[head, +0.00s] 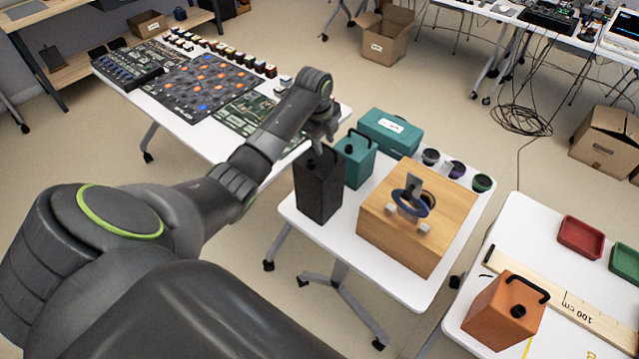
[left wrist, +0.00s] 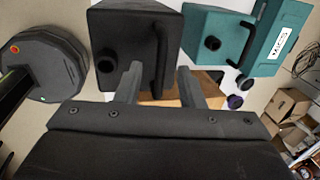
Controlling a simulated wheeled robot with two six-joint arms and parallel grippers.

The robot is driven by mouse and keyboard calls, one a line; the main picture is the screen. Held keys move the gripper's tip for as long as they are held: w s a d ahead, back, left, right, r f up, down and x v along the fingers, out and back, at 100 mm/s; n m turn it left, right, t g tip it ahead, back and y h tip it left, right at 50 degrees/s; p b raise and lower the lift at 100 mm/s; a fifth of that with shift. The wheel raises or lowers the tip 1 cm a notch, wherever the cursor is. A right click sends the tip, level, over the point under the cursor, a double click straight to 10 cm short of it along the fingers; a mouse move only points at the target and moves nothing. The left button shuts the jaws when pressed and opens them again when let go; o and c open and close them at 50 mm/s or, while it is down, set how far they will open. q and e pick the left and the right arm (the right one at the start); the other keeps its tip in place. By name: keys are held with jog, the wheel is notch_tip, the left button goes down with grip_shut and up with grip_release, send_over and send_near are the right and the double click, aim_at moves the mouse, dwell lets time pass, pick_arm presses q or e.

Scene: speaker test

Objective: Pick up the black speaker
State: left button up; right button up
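The black speaker (head: 317,192) is a tall black box with a handle on top. It stands upright at the left edge of the small white table (head: 400,288). My left gripper (head: 318,142) is just above its top in the head view. In the left wrist view the black speaker (left wrist: 118,45) shows its top face with a round knob and a black bar handle. The two fingers of my left gripper (left wrist: 160,78) are apart, with the handle showing between them. I cannot tell whether they touch it. My right gripper is not in view.
A teal speaker (head: 355,160) stands close behind the black one, with a teal case (head: 390,130) beyond. A wooden box (head: 405,235) with a blue ring on it is to the right, near small cups (head: 457,169). An orange speaker (head: 503,312) stands on another table.

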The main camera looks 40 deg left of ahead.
pick_arm(q)
grip_shut()
dwell(1.2)
jog(key=shift+w+r, duration=0.1)
jog(key=shift+r, duration=0.05)
